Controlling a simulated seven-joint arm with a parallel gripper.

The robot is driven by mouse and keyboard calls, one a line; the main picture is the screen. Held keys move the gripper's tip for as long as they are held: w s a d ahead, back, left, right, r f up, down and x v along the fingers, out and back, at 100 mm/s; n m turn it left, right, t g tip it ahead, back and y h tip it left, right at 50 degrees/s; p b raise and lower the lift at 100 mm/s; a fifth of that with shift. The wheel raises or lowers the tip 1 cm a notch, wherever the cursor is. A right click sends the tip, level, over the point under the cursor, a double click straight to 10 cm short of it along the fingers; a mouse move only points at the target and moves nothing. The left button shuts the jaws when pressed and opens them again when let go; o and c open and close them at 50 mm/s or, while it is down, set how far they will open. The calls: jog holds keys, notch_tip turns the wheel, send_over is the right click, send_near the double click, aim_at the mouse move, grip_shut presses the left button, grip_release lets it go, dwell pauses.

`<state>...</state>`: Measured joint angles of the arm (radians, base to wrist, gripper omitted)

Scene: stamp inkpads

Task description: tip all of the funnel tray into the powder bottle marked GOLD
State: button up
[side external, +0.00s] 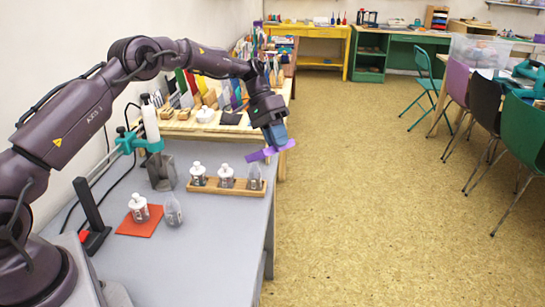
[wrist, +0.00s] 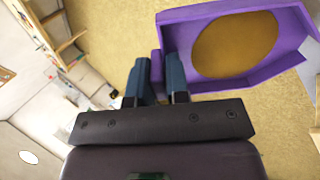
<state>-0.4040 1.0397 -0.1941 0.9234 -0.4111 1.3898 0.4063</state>
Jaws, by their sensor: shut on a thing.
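The purple funnel tray (side external: 268,152) is held in the air at the right end of the wooden bottle rack. My gripper (side external: 275,137) is shut on it. In the wrist view my gripper (wrist: 158,72) has its blue fingers around a purple tab of the tray (wrist: 222,84). A round gold-brown patch (wrist: 235,45) lies inside the rim. In the side view the tray looks tilted. Small bottles stand in the rack: two white-capped ones (side external: 198,176) (side external: 226,177) and a clear-topped one (side external: 254,179). Their labels are too small to read, so I cannot tell which is GOLD.
The wooden rack (side external: 215,188) stands on the grey table (side external: 210,240). A white-capped bottle (side external: 139,208) is on a red mat (side external: 128,226), with a clear bottle (side external: 173,211) beside it. A grey container (side external: 161,172) stands behind. The table's right edge drops to open floor (side external: 370,210).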

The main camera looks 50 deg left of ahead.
jog(key=shift+a+r, duration=0.15)
jog(key=shift+a, duration=0.05)
jog(key=shift+a+h, duration=0.1)
jog(key=shift+h, duration=0.2)
jog(key=shift+a+r+h, duration=0.3)
jog(key=shift+r, duration=0.05)
jog(key=shift+a+r+h, duration=0.3)
jog(key=shift+a+h, duration=0.1)
jog(key=shift+a+r+h, duration=0.3)
jog(key=shift+a+h, duration=0.1)
jog(key=shift+a, duration=0.05)
jog(key=shift+a, duration=0.1)
jog(key=shift+a+r+h, duration=0.2)
jog(key=shift+a+h, duration=0.15)
jog(key=shift+h, duration=0.05)
